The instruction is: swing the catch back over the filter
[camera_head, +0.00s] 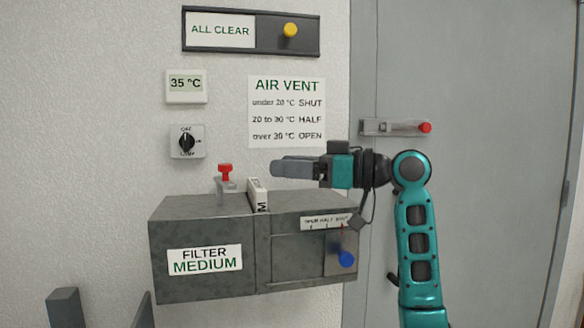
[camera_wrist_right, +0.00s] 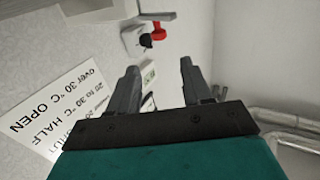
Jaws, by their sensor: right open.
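The grey filter box (camera_head: 205,240) is mounted on the wall, with a "FILTER MEDIUM" label. A white filter slab (camera_head: 258,197) stands upright in its top, partly showing an "M". The catch (camera_head: 226,184), a grey piece with a red knob, stands on the box top left of the slab, not over it. Its red knob shows in the right wrist view (camera_wrist_right: 158,30). My right gripper (camera_head: 275,168) is open and empty, pointing left, above and right of the slab. It also shows in the wrist view (camera_wrist_right: 158,75). My left gripper (camera_head: 105,305) shows only two separated fingertips at bottom left.
A blue knob (camera_head: 346,259) sits on the box's right front. Above are a dial switch (camera_head: 187,141), a 35 °C display (camera_head: 186,86), an air vent sign (camera_head: 287,112) and an "ALL CLEAR" panel (camera_head: 252,31). A grey door (camera_head: 480,180) with a red-ended bolt (camera_head: 424,127) is right.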

